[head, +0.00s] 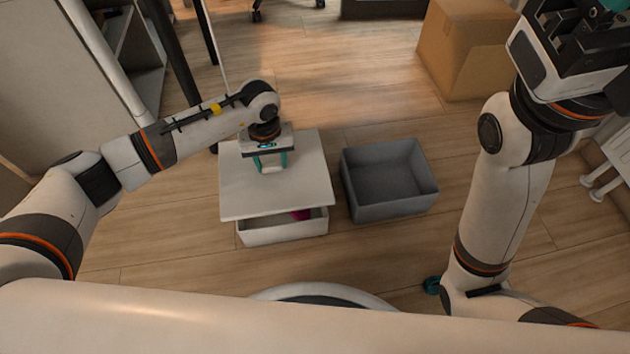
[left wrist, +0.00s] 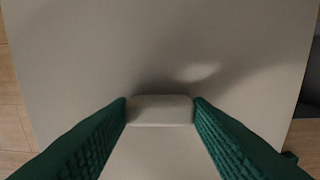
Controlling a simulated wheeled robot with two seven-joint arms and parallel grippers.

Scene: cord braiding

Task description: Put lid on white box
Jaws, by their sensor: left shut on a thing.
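The white lid (head: 300,185) is a flat square plate with a small handle; it fills most of the left wrist view (left wrist: 160,45). My left gripper (head: 267,170) is shut on the lid's handle (left wrist: 160,110), with the green fingers on either side of it. The lid is over the white box (head: 285,233), covering most of it from above. The box's near wall and a strip of its inside show past the lid's near edge, with a magenta thing (head: 302,214) inside. Whether the lid touches the rim is unclear. My right arm is raised at the right; its fingertips are mostly out of frame.
An open, empty grey bin (head: 388,178) stands on the floor just right of the white box. A cardboard box (head: 465,50) stands at the back right. A cabinet and dark posts are at the left. Wooden floor behind the bin is clear.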

